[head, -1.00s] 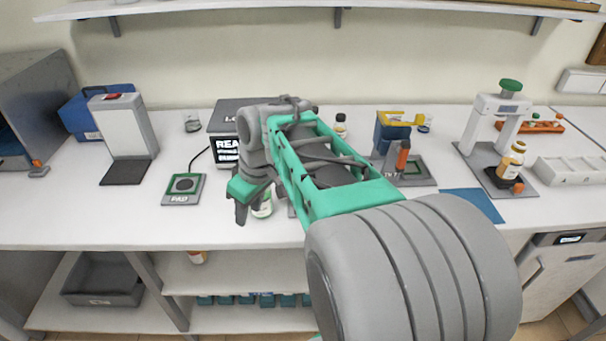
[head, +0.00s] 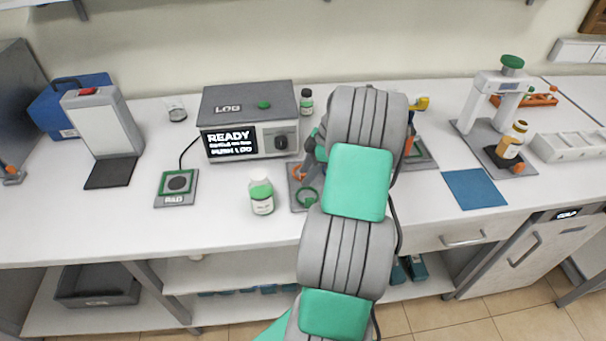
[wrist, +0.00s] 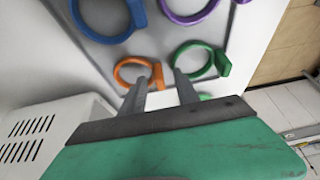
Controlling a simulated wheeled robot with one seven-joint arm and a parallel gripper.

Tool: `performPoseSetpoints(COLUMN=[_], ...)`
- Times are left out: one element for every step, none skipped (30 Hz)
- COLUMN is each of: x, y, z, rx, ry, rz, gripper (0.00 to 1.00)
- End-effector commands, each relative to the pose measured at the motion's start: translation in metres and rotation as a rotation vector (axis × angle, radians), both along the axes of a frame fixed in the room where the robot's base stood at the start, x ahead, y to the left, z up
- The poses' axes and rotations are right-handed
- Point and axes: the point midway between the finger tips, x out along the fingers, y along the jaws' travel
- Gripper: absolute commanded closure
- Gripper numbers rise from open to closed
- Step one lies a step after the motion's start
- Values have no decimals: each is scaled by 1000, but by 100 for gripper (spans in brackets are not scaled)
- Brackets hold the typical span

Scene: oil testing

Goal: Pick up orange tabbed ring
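The orange tabbed ring (wrist: 122,68) lies on a grey plate (wrist: 165,37) in the wrist view, just beyond my fingertips. Its tab points right and shows between the two fingers. My gripper (wrist: 160,82) is open, with nothing seen held; whether a finger touches the ring cannot be told. In the head view, a bit of the orange ring (head: 298,172) shows at the plate's left, and my arm hides most of the plate and gripper.
A green tabbed ring (wrist: 195,62) lies close right of the orange one, with blue (wrist: 108,35) and purple (wrist: 190,17) rings beyond. The LOG box (head: 250,105) stands behind the plate.

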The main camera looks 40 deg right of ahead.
Motion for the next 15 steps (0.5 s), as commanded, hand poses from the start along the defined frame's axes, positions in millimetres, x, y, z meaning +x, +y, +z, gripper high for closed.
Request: performPoseSetpoints(x=[1, 1, 1, 1, 1, 1, 1, 1, 1, 1, 1, 1, 2, 2, 2], y=[1, 1, 1, 1, 1, 1, 1, 2, 2, 2, 2, 2, 2, 2, 2], z=[-1, -2, -2, -2, -2, -2, -2, -2, -2, -2, -2, -2, -2, -2, -2], rx=[-1, -1, -1, -1, -1, -1, -1, -1, 0, 0, 0, 0, 0, 0, 0], ry=[-1, -1, -1, -1, -1, -1, -1, -1, -1, -1, -1, -1, -1, -1, -1], rz=[1, 1, 1, 1, 1, 1, 1, 1, 2, 2, 2, 2, 2, 2, 2], gripper=[63, 63, 63, 63, 63, 63, 64, 67, 70, 73, 75, 78, 81, 83, 86])
